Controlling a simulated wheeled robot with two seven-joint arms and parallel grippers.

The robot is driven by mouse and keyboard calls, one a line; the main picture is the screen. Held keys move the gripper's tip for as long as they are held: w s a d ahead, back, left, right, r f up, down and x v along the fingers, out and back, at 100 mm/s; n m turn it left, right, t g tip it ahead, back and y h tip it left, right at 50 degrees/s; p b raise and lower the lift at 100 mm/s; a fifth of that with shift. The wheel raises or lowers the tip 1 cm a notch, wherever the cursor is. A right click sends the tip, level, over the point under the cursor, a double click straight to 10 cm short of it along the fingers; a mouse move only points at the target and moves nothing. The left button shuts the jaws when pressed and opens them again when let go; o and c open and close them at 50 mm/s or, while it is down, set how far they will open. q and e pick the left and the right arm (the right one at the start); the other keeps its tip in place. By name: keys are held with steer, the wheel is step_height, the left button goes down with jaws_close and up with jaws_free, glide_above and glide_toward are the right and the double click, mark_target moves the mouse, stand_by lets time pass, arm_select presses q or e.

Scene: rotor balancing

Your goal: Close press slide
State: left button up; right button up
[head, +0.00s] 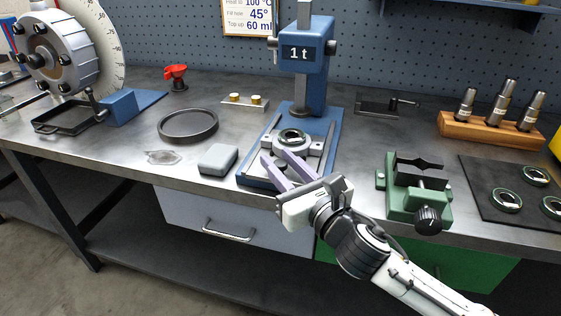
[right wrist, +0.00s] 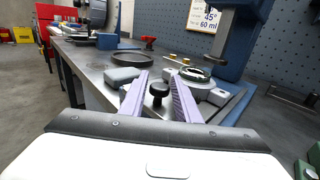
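The blue press (head: 305,60), marked "1 t", stands at the back middle of the bench. Its grey slide (head: 314,146) sits on the blue base, drawn toward the front of the column, and carries a dark-rimmed metal ring (head: 292,137). In the right wrist view the slide (right wrist: 215,97) and ring (right wrist: 195,74) lie beyond the right finger. My right gripper (head: 272,155) is open at the slide's front. In the right wrist view, the slide's black knob (right wrist: 158,92) stands between its two lavender fingers with gaps visible. My left gripper is out of view.
A grey block (head: 217,159) lies left of the press base and a round black tray (head: 188,125) behind it. A green vise (head: 415,190) stands to the right. A wooden block with metal cylinders (head: 490,130) and a dark mat with rings (head: 486,188) are farther right.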

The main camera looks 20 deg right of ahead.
steer(key=shift+w, duration=0.1)
jaws_close()
steer(key=shift+w+d+p, duration=0.35)
steer(key=shift+w+d, duration=0.3)
steer(key=shift+w, duration=0.3)
steer(key=shift+w+d+p, duration=0.3)
steer(key=shift+w+d, duration=0.3)
steer(key=shift+w, duration=0.3)
jaws_free()
steer(key=shift+s, duration=0.1)
steer(key=s, duration=0.3)
steer(key=s+d, duration=0.1)
steer(key=s, duration=0.2)
steer(key=s+d, duration=0.1)
steer(key=s, duration=0.3)
steer(key=shift+b, duration=0.3)
